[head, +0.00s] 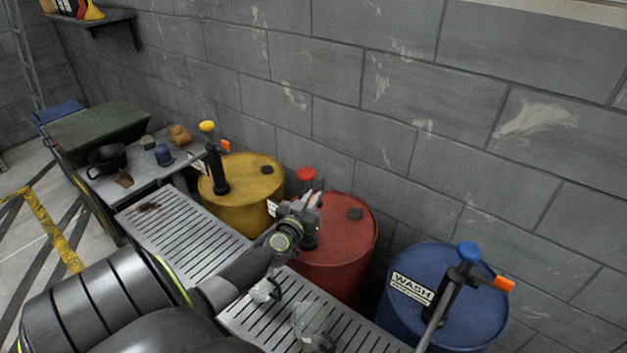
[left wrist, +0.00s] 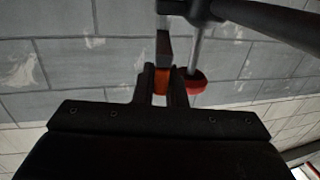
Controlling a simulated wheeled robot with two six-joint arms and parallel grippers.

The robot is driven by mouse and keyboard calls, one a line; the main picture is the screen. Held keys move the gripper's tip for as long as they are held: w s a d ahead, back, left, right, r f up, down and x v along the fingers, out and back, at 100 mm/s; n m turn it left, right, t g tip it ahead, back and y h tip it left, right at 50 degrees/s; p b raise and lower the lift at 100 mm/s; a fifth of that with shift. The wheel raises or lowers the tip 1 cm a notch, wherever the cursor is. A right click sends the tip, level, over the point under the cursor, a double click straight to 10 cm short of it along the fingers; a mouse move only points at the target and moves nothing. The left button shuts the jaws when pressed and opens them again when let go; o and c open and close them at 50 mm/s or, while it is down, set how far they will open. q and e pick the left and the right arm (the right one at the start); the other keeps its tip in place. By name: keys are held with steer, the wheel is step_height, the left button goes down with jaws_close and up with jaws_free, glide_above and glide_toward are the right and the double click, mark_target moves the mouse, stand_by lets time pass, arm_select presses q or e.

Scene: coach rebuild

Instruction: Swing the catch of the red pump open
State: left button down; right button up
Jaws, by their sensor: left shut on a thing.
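The red pump (head: 306,174) stands on the red drum (head: 350,235), with its red knob showing above my left gripper (head: 314,200). My gripper hides most of the pump body in the head view. In the left wrist view, the orange-tipped catch (left wrist: 161,78) lies between the two fingers of my left gripper (left wrist: 161,88), which are shut on it. The pump's red knob (left wrist: 195,82) and grey rod show just right of the fingers. My right gripper is not in view.
A yellow drum (head: 242,178) with a yellow-knobbed pump stands left, and a blue WASH drum (head: 460,315) with a blue-knobbed pump right. Clear vessels (head: 311,322) stand on the slotted grating (head: 350,325). The block wall (head: 400,100) is close behind the drums.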

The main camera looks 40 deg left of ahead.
arm_select(q)
steer(key=shift+r, duration=0.15)
steer(key=c, duration=1.5)
jaws_free()
steer(key=shift+v, duration=8.65)
